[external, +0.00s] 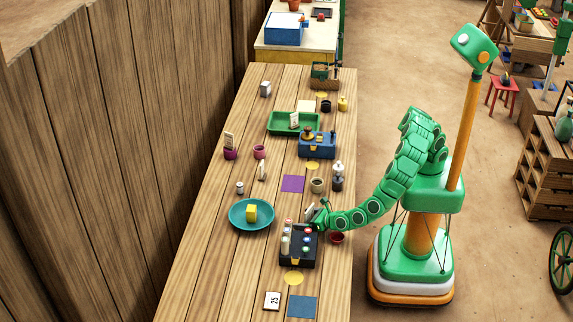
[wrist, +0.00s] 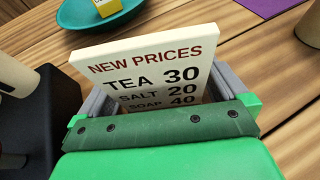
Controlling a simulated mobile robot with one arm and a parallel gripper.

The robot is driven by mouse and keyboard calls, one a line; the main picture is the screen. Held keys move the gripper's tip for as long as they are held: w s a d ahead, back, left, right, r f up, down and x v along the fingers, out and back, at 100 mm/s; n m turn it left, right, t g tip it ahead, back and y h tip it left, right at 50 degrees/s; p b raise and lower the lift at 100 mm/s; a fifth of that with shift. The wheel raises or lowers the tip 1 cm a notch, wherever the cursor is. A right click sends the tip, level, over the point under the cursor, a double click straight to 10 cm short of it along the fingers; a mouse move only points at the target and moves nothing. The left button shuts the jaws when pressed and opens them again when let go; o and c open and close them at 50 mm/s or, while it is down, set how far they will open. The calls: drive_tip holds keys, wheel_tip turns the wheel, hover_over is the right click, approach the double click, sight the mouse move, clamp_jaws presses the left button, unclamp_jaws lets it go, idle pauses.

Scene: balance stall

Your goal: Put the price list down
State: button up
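The price list (wrist: 150,75) is a white card with NEW PRICES and rows for tea, salt and soap. In the wrist view it stands up between the grey fingers of my gripper (wrist: 160,105), which is shut on its lower part. The card's bottom edge is hidden by the gripper. In the external view my gripper (external: 319,216) is low over the right part of the wooden table (external: 225,220), beside the black tray. The price list there is small and mostly hidden. I cannot tell whether the card touches the table.
A black tray (external: 297,262) with jars and discs stands just left of my gripper. A teal plate (external: 238,224) holds a yellow block (external: 251,213). A purple mat (external: 293,184) and a cup (external: 317,186) lie farther back. A dark red bowl (external: 337,238) is near the right edge.

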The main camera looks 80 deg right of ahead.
drive_tip(key=shift+r, duration=0.1)
drive_tip(key=shift+s+a+r, duration=0.25)
drive_tip(key=shift+s, duration=0.25)
drive_tip(key=v, duration=1.1)
drive_tip(key=shift+w, duration=0.1)
